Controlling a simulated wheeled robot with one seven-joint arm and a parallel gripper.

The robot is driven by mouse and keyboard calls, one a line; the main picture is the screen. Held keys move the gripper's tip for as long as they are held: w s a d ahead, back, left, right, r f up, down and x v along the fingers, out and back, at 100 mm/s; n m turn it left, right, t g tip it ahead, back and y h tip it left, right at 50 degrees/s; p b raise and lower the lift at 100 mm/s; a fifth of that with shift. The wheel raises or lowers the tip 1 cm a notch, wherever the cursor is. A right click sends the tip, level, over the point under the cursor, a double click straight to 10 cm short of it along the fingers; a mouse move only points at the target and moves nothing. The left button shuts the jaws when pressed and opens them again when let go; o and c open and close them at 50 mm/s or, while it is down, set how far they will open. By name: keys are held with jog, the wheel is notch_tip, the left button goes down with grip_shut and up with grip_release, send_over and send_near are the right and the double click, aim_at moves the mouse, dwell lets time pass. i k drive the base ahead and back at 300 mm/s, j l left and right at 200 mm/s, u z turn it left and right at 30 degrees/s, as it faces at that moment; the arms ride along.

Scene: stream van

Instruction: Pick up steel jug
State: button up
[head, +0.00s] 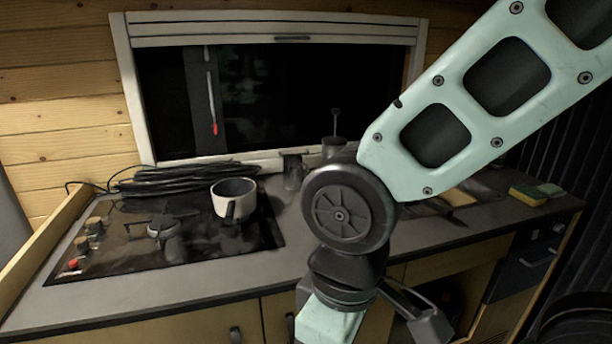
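A small dark grey metal vessel (293,171), which looks like the steel jug, stands on the counter below the window, right of the hob. It is upright, and my arm's joint is just to its right. My arm comes in from the upper right and bends down in front of the counter. A dark grey jointed piece (426,322) at the bottom edge looks like part of my gripper. It is low, in front of the cabinets and well apart from the jug. The rest of the gripper is out of frame or hidden, so its opening does not show.
A white pot (234,200) stands on the black hob (130,250). Black cable (175,180) lies coiled behind it. A dark item with a thin upright rod (335,142) is partly behind my arm. A sponge (528,195) lies at right. The front counter strip is clear.

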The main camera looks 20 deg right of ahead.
aim_at(293, 164)
jog(key=z, duration=0.2)
jog(key=i+j+z, duration=0.2)
jog(key=j+z, duration=0.2)
jog(key=i+j+z, duration=0.1)
jog(key=j+z, duration=0.25)
jog(key=i+j+z, duration=0.1)
jog(key=j+z, duration=0.3)
